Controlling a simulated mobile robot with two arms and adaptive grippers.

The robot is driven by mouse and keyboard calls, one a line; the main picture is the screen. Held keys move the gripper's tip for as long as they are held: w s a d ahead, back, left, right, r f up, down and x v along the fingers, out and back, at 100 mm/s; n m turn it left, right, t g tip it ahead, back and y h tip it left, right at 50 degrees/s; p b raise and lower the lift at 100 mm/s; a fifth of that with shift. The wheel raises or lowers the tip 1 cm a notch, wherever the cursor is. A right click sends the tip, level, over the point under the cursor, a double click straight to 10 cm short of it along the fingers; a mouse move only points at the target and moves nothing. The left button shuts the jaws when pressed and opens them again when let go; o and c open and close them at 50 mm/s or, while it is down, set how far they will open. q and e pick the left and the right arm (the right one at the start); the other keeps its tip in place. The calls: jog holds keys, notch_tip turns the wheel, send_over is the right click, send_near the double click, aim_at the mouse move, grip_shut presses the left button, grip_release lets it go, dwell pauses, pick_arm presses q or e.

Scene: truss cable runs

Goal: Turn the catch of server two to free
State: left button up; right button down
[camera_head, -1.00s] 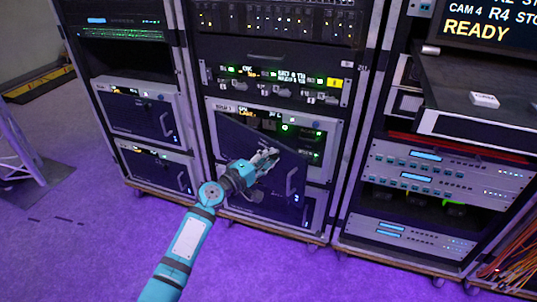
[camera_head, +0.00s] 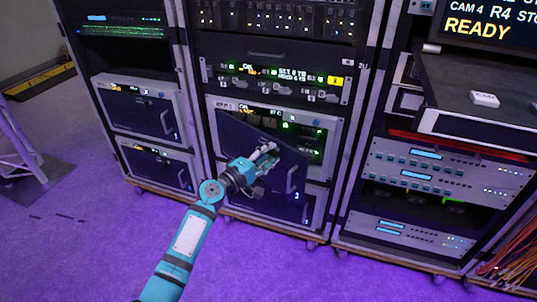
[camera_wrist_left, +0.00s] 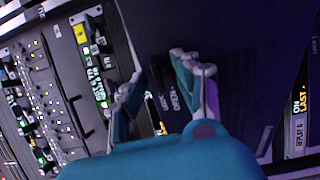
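In the head view, a server unit (camera_head: 325,122) with a light frame sits in the middle rack. Its dark front door (camera_head: 240,132) stands swung out at an angle, with a pale handle (camera_head: 291,180) near its right edge. Lit parts show behind the door. My left gripper (camera_head: 271,152) is in front of this door, close to its face; I cannot tell whether it touches. In the left wrist view, the fingers (camera_wrist_left: 152,82) are apart, with a dark panel and small white lettering beyond. My right gripper is not in view.
Another dark-fronted server (camera_head: 267,203) sits below the open door. The left rack holds two similar units (camera_head: 140,110). A shelf (camera_head: 480,90) juts out from the right rack. Purple floor (camera_head: 110,250) is clear in front.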

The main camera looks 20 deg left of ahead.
pick_arm(q)
jog(key=v, duration=1.2)
dwell(0.3)
